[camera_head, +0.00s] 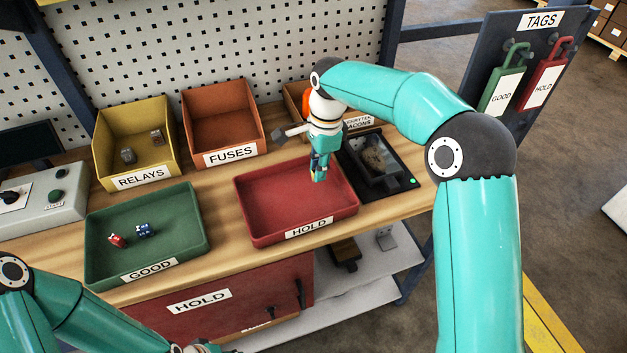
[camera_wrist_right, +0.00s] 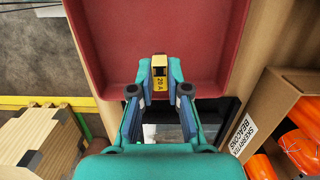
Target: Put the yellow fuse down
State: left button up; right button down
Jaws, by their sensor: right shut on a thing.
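The yellow fuse (camera_wrist_right: 159,70), marked "20 A", is between the fingertips of my right gripper (camera_wrist_right: 159,86), which is shut on it. In the head view my right gripper (camera_head: 319,172) points down above the back right part of the red HOLD tray (camera_head: 262,233). The fuse itself is hard to make out there. The wrist view shows the tray's red floor (camera_wrist_right: 205,40) beyond the fuse; the height between them is unclear. The HOLD tray looks empty. My left arm enters at the lower left, and its fingers are cut off by the frame edge.
The green GOOD tray (camera_head: 185,262) holds a red and a blue piece. The RELAYS bin (camera_head: 107,158) and FUSES bin (camera_head: 193,125) stand behind. A dark device (camera_head: 405,183) with a screen lies right of the HOLD tray, near the beacons box (camera_wrist_right: 280,88).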

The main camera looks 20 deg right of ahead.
jog(key=shift+f, duration=2.05)
jog(key=shift+f, duration=0.1)
jog(key=c, duration=1.1)
grip_release()
jog(key=shift+c, duration=0.2)
jog(key=r, duration=0.8)
jog(key=d+r, duration=0.1)
jog(key=r, duration=0.3)
jog(key=shift+r, duration=0.1)
jog(key=shift+d, duration=0.1)
